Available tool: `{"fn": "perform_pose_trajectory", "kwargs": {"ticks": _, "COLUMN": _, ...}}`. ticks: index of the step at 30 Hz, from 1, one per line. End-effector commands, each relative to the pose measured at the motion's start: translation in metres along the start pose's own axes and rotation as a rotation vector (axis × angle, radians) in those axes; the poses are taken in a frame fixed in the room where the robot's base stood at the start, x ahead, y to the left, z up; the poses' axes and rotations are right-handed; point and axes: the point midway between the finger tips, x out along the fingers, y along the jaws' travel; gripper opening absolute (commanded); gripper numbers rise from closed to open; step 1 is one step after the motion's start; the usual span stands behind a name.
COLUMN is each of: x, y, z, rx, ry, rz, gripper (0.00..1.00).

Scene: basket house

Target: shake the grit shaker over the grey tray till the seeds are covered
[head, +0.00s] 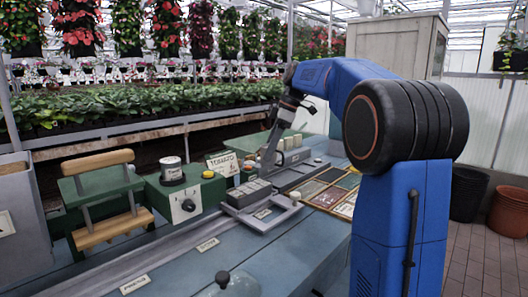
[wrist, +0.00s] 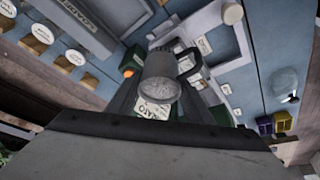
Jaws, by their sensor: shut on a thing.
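The grit shaker (wrist: 160,82) is a grey, mug-like vessel with a handle on its right and a speckled round end, in the wrist view. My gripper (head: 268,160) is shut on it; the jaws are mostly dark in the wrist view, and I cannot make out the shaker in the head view. The grey tray (head: 268,221) lies on the blue bench in the head view, below and slightly left of my gripper, with pale blocks at its back edge. I cannot see seeds or how far they are covered.
A green box (head: 187,202) with a dial and a white tin (head: 172,172) stands left of the tray. A green and wooden stand (head: 105,195) is farther left. A sectioned case (head: 330,190) lies right of the tray. The bench front (head: 200,265) is mostly clear.

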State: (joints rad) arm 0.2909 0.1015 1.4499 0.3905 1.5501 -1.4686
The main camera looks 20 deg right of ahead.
Motion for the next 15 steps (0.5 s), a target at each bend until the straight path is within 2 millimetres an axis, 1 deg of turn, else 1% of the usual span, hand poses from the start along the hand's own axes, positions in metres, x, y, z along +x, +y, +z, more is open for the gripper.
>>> {"fn": "perform_pose_trajectory", "kwargs": {"ticks": 2, "x": -0.002, "y": 0.005, "z": 0.004, "rx": 0.000, "ry": 0.000, "rz": 0.001, "gripper": 0.18}}
{"fn": "perform_pose_trajectory", "kwargs": {"ticks": 5, "x": -0.003, "y": 0.006, "z": 0.005, "rx": -0.002, "ry": 0.000, "rz": 0.001, "gripper": 0.18}}
{"fn": "perform_pose_trajectory", "kwargs": {"ticks": 8, "x": -0.002, "y": 0.002, "z": 0.002, "rx": -0.002, "ry": 0.000, "rz": 0.001, "gripper": 0.18}}
{"fn": "perform_pose_trajectory", "kwargs": {"ticks": 15, "x": 0.004, "y": -0.013, "z": -0.013, "rx": -0.003, "ry": 0.000, "rz": 0.001, "gripper": 0.18}}
